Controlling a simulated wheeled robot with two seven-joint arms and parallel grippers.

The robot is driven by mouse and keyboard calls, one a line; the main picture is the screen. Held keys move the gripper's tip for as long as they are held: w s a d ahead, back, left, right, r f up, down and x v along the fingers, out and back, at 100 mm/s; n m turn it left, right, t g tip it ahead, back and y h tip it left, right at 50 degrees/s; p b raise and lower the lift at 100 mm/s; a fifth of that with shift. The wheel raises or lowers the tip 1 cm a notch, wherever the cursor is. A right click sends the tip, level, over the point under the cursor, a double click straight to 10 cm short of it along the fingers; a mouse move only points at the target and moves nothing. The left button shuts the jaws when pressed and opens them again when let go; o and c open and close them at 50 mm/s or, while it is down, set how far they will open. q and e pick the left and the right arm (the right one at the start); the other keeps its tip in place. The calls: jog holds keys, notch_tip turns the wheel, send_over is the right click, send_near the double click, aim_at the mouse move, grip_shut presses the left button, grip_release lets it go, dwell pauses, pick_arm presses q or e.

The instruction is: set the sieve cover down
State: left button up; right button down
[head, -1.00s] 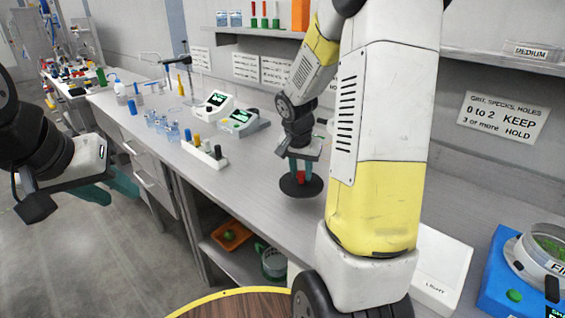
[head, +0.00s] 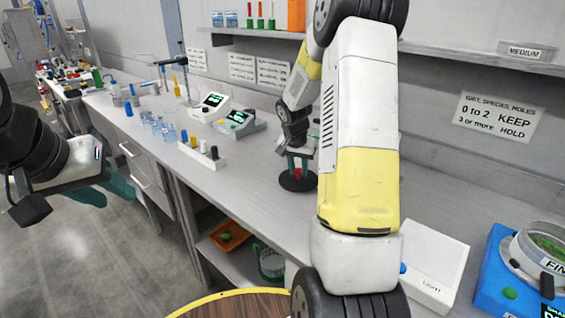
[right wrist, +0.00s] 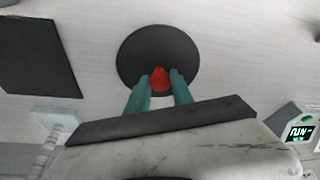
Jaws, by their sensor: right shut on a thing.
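The sieve cover (head: 296,182) is a round black disc with a red knob. In the right wrist view the disc (right wrist: 130,58) lies just beyond my right fingertips. My right gripper (head: 297,162) is shut on the red knob (right wrist: 160,78), one teal finger on each side. The cover is level, at or just above the bench top; I cannot tell whether it touches. My left gripper (head: 115,190) hangs at the left, off the bench, with teal fingers partly hidden; its opening is unclear.
A white light box (head: 435,262) and a blue shaker with a sieve (head: 510,275) are at the right.

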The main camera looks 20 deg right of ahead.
jog(key=shift+f, duration=0.1)
jog(key=c, duration=1.1)
grip_release()
jog(key=shift+f, duration=0.1)
jog(key=v, duration=1.2)
jog(key=s+a+r+n+t+y, duration=0.1)
jog(key=s+a+r+n, duration=0.1)
jog(key=s, duration=0.6)
jog(key=s+a+r+n+t+y, duration=0.1)
jog(key=s+a+r+n, duration=0.2)
jog(key=s+a, duration=0.4)
jog(key=s+a+r+n+t+y, duration=0.1)
jog(key=s+a+r+n+y, duration=0.1)
jog(key=s, duration=0.8)
notch_tip(320, 180, up, 3)
jog(key=a+n, duration=0.1)
jog(key=a, duration=0.1)
jog(key=shift+a, duration=0.25)
